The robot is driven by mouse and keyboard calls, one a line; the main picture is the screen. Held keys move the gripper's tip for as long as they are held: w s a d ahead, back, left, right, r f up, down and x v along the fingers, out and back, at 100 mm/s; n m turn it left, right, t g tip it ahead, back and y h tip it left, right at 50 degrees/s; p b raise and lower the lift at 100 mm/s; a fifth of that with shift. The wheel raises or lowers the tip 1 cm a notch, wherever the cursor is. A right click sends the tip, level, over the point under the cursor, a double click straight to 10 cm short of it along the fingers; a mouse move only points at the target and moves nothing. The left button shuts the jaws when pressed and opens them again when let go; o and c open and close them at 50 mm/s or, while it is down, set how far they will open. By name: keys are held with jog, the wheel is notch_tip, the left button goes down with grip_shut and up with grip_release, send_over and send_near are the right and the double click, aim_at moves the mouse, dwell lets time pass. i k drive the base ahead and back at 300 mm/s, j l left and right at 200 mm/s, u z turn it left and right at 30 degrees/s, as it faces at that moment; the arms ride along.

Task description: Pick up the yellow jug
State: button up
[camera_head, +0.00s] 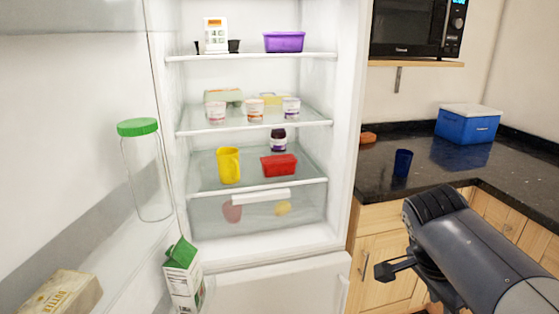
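The yellow jug (228,166) stands upright on the lower glass shelf of the open fridge, near the shelf's front left. Its handle points to the right. My gripper (384,271) is at the lower right, outside the fridge, in front of the wooden cabinets. It is well to the right of the jug and not touching it. Only a dark finger part shows at the left of my arm, so I cannot see whether it is open or shut.
A red tub (279,166) sits right of the jug, with a dark-lidded jar (278,141) behind. Cups stand on the shelf above. The open door at left holds a green-lidded jar (146,178), a carton (184,279) and butter (62,294). A blue cup (402,163) stands on the dark counter.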

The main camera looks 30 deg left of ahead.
aim_at(228, 157)
jog(key=i+j+u, duration=0.15)
jog(key=i+u, duration=0.5)
jog(key=u, duration=0.2)
jog(key=i+u, duration=0.4)
jog(key=i+l+u, duration=0.2)
jog(key=u, duration=0.25)
jog(key=i, duration=0.05)
